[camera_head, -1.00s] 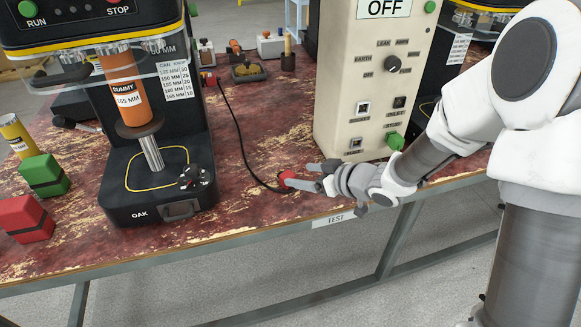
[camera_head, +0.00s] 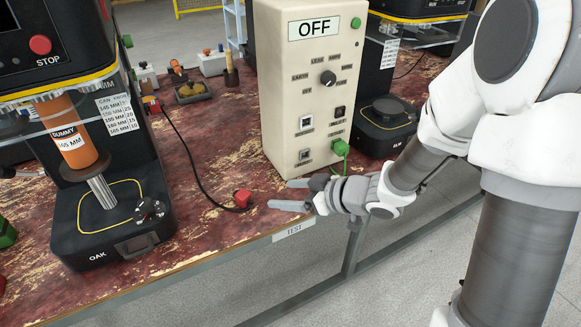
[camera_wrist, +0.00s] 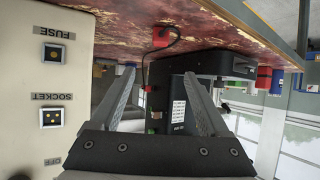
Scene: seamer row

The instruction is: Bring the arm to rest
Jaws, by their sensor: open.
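My arm reaches in from the right in the head view. My gripper (camera_head: 288,195) is open and empty, above the front edge of the worn red bench (camera_head: 215,205). Its two fingers also show apart in the wrist view (camera_wrist: 165,95). A red plug (camera_head: 242,198) on a black cable lies on the bench, left of the fingertips and apart from them. The cream test box (camera_head: 300,100) with its OFF display stands behind the gripper.
A black seamer marked OAK (camera_head: 110,215) holds an orange dummy can (camera_head: 75,140) at the left. Another black seamer (camera_head: 385,125) stands right of the box. Small tools (camera_head: 190,90) lie at the back. The floor in front (camera_head: 300,285) is clear.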

